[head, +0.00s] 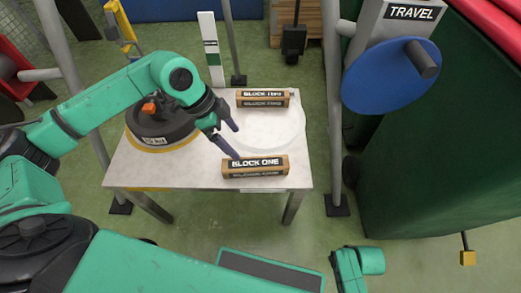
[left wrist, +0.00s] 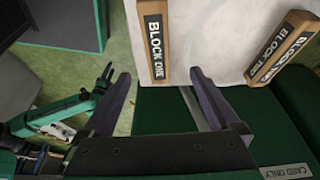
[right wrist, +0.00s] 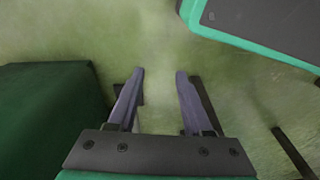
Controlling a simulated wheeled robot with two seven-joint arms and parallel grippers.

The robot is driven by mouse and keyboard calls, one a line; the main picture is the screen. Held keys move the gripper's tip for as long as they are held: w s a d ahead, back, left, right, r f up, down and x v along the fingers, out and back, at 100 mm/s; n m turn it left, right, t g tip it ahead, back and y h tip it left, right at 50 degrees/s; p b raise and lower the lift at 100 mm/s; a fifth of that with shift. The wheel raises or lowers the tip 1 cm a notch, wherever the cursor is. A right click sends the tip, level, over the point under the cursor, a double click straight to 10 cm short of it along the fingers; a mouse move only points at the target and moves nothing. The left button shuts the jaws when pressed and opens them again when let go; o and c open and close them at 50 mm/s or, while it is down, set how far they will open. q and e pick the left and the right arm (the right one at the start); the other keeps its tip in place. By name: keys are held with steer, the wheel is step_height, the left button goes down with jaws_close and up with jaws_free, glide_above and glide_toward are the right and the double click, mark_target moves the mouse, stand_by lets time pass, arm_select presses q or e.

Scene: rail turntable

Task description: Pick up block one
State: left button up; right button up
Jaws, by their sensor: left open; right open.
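Block one (head: 255,171) is a brown wooden block with a black label reading BLOCK ONE. It lies near the front right edge of the white table. In the left wrist view block one (left wrist: 154,45) is beyond the fingertips. My left gripper (head: 233,142) is open and empty above the table, just behind and left of block one; it also shows in the left wrist view (left wrist: 160,75). A second block, block two (head: 263,98), lies at the back right of the table. My right gripper (right wrist: 160,72) is open and empty over the green floor, away from the table.
The white table (head: 135,172) has a black round device (head: 160,125) with an orange knob at its left. Grey posts (head: 333,120) stand beside the table. A blue disc (head: 378,75) with a handle sits below a TRAVEL sign at right. The table middle is clear.

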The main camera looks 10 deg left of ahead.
mark_target(255, 163)
arm_select(q)
steer(key=f, duration=0.1)
steer(key=d+f, duration=0.1)
steer(key=s+f+b, duration=0.1)
steer(key=shift+d+f, duration=0.25)
steer(key=shift+d, duration=0.15)
steer(key=x, duration=0.3)
steer(key=b+x, duration=0.1)
steer(key=x, duration=0.2)
steer(key=w+b+x, duration=0.1)
steer(key=x, duration=0.2)
steer(key=shift+d+f, duration=0.1)
steer(key=shift+d, duration=0.05)
steer(key=shift+d+f, duration=0.1)
steer(key=shift+f, duration=0.15)
steer(key=c, duration=1.4)
jaws_close()
arm_select(e)
step_height(255, 163, up, 8)
steer(key=w+a, duration=0.1)
steer(key=shift+a+f, duration=0.2)
steer(key=shift+a, duration=0.1)
arm_select(q)
steer(key=shift+r, duration=0.2)
arm_select(e)
steer(key=shift+w, duration=0.1)
